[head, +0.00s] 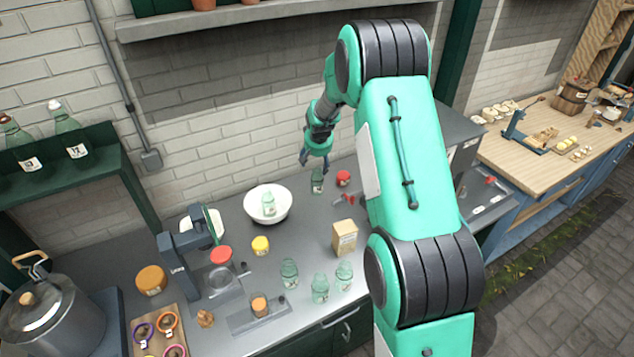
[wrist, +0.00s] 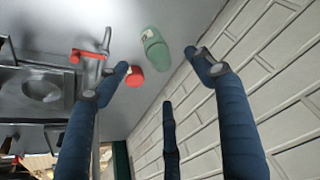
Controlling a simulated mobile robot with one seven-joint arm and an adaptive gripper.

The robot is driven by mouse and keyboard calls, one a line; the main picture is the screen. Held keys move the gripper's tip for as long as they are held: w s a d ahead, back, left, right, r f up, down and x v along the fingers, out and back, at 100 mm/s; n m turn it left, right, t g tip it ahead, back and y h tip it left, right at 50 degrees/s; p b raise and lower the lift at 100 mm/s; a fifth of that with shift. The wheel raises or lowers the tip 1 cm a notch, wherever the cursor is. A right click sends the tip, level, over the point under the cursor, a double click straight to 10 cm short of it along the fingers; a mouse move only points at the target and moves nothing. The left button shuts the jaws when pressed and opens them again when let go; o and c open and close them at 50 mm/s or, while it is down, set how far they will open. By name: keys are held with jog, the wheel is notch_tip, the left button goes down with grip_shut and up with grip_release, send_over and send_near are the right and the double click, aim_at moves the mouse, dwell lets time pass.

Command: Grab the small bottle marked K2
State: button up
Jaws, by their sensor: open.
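My gripper (head: 316,158) hangs above the back of the grey counter, near the wall, with its fingers spread. In the wrist view my gripper (wrist: 160,61) is open and empty. A small green glass bottle (head: 317,181) stands just below it; the same bottle (wrist: 156,52) shows in the wrist view between and beyond the fingertips, apart from them. Its pale label is too small to read. Another small bottle (head: 268,204) is in the white bowl (head: 252,214). Three more bottles (head: 289,274), (head: 320,288), (head: 344,275) stand at the counter's front. I cannot tell which is marked K2.
A red-lidded jar (head: 343,178) stands close right of the bottle under my gripper, and a red-handled tap (head: 346,200) is nearby. The brick wall (wrist: 270,75) runs close alongside. A cardboard box (head: 344,237) and yellow-lidded jar (head: 260,245) stand farther forward.

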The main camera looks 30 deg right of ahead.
aim_at(318, 174)
jog(key=d+f, duration=0.1)
jog(key=w+f, duration=0.1)
jog(key=f, duration=0.1)
jog(key=shift+w+d, duration=0.1)
jog(key=shift+d, duration=0.25)
jog(key=shift+f, duration=0.15)
jog(key=shift+p+x, duration=0.4)
jog(key=shift+x, duration=3.75)
jog(key=shift+p+x, duration=0.3)
jog(key=shift+x, duration=2.3)
jog(key=shift+a, duration=0.1)
jog(key=shift+c, duration=0.3)
jog(key=c, duration=1.1)
jog(key=shift+w, duration=0.1)
